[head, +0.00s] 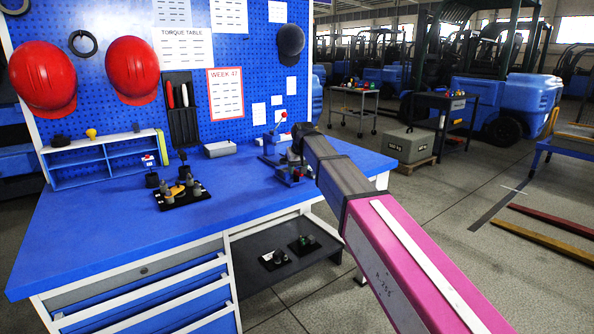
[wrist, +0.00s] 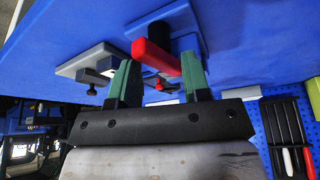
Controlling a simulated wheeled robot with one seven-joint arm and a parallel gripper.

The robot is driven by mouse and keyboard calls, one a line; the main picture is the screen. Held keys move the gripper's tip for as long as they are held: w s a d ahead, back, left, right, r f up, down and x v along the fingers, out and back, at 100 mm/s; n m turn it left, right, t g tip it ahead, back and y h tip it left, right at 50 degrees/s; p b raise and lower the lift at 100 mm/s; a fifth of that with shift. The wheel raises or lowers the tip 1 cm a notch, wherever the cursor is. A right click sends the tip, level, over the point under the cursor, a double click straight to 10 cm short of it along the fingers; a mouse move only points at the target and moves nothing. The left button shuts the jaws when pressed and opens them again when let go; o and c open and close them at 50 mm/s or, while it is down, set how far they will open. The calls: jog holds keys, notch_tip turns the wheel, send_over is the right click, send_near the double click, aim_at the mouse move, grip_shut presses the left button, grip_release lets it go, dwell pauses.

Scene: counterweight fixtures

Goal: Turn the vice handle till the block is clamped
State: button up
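The vice handle, a red bar (wrist: 157,58) on a dark post (wrist: 163,33), crosses between the tips of my gripper (wrist: 158,75) in the wrist view. The green fingers are apart, one on each side of the bar; I cannot tell whether either touches it. The post stands on a blue base (wrist: 187,20). Beside it, a grey plate (wrist: 84,60) carries dark and grey parts; I cannot make out which is the block or whether it is clamped.
The blue workbench (head: 120,226) has a black tray of small parts (head: 182,194), a grey bin (head: 220,149) and a shelf (head: 105,158) to the left. The bench's front middle is clear.

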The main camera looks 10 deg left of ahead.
jog(key=w+d+v, duration=0.1)
jog(key=v, duration=1)
jog(key=shift+d+r, duration=0.3)
dwell(0.7)
jog(key=shift+w, duration=0.15)
jog(key=v, duration=1)
jog(key=shift+r, duration=0.4)
